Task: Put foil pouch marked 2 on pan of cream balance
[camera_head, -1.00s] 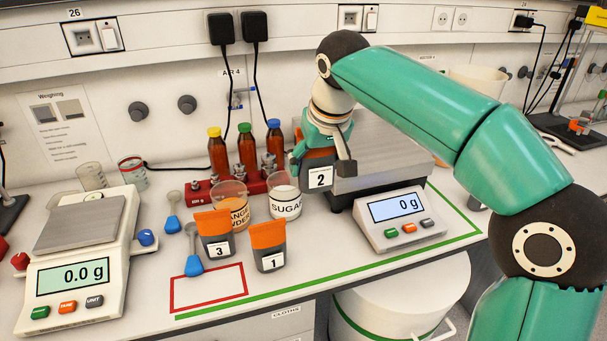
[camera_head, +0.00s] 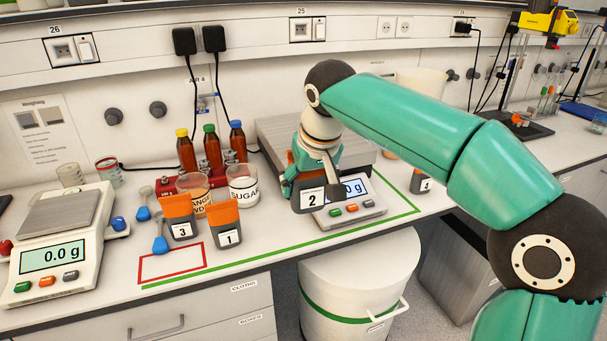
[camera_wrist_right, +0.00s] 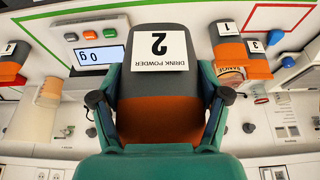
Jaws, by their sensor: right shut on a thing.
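The foil pouch marked 2 (camera_head: 311,197) is grey with an orange part and a white label. My right gripper (camera_head: 318,168) is shut on it and holds it in front of the bench balance with the grey platform, partly covering that balance's display. In the right wrist view, the pouch (camera_wrist_right: 158,75) sits between the two fingers, its label upside down in the picture. The cream balance (camera_head: 88,250) stands at the far left, with a bare grey pan (camera_head: 55,222) and a 0.0 g display. My left gripper is not in view.
Pouches marked 3 (camera_head: 178,208) and 1 (camera_head: 225,218) stand between the balances, by the sugar beaker (camera_head: 243,188) and a red rack of capped bottles (camera_head: 187,150). The large balance (camera_head: 362,210) is right of them. A red outlined area (camera_head: 172,262) is clear.

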